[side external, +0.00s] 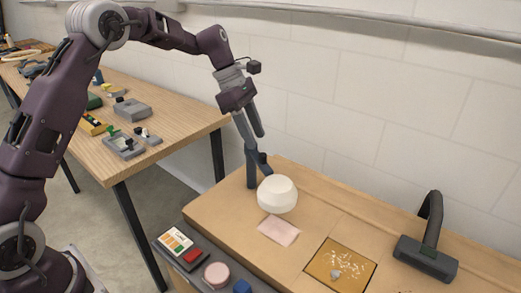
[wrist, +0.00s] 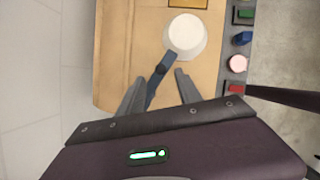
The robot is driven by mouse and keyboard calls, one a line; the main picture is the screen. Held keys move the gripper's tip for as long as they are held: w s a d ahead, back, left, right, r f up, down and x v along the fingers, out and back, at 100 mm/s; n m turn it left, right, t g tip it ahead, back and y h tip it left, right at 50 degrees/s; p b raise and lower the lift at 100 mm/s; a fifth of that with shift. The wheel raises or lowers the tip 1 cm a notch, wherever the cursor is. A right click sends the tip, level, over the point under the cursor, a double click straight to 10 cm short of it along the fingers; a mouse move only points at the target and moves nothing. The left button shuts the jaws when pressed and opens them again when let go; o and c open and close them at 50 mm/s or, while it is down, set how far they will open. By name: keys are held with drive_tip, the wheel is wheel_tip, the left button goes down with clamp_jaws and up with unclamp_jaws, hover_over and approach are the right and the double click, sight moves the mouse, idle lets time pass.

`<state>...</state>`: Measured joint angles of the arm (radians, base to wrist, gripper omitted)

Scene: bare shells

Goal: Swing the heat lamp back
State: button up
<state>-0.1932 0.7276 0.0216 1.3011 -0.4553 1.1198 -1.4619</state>
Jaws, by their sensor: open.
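The heat lamp appears to be the white rounded shade (side external: 278,194) on a dark blue post and arm (side external: 251,168), at the back left of the wooden bench. In the wrist view the shade (wrist: 186,36) lies beyond my fingertips, and its blue arm (wrist: 161,70) runs down between my fingers. My gripper (side external: 256,141) points down above the post and is open, with nothing held. Its fingers (wrist: 160,76) stand on either side of the blue arm in the picture; I cannot tell whether they touch it. The post's lower part shows beside the shade.
A pink sheet (side external: 278,231) and an orange square with white bits (side external: 341,266) lie on the bench (side external: 425,279). A black hooked fixture (side external: 428,255) stands at right. A control strip with a red block (side external: 193,255) runs along the front. The wall is close behind.

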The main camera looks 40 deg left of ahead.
sight(262, 154)
drive_tip(key=x, duration=0.5)
drive_tip(key=shift+f, duration=0.1)
drive_tip(key=shift+s, duration=0.1)
drive_tip(key=shift+c, duration=0.4)
clamp_jaws()
idle(0.8)
